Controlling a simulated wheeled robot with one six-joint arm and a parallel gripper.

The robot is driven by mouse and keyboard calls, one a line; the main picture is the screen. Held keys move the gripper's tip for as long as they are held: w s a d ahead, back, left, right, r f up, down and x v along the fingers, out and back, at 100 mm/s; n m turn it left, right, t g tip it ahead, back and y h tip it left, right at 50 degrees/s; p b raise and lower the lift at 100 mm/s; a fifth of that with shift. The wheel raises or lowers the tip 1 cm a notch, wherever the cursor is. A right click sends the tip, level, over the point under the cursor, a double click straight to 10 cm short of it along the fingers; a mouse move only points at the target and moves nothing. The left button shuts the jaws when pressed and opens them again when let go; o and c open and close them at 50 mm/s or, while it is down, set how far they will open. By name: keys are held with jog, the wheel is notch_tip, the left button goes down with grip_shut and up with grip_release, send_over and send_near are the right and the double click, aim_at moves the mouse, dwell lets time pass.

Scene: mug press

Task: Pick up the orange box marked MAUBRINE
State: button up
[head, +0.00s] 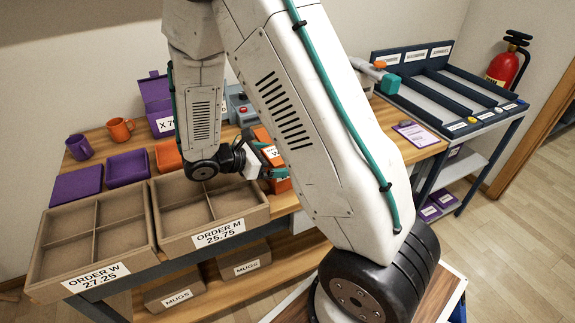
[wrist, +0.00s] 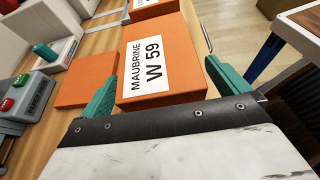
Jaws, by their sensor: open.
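The orange box marked MAUBRINE W 59 (wrist: 187,62) lies on the wooden table in the wrist view, its white label facing up. My gripper (wrist: 161,72) is open, with one teal finger at the box's left side and the other at its right. I cannot tell whether either finger touches the box.
Another orange box (wrist: 150,9) lies just beyond, and a flat orange piece (wrist: 86,80) is to the left. A grey button box (wrist: 30,95) stands at far left. The ORDER M tray (head: 218,236) and ORDER W tray (head: 97,277) stand at the table's front.

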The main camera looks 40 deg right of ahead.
jog(key=shift+s+d+f, duration=0.1)
jog(key=shift+d+f, duration=0.2)
jog(key=shift+d, duration=0.3)
jog(key=c, duration=1.2)
jog(key=shift+r, duration=0.1)
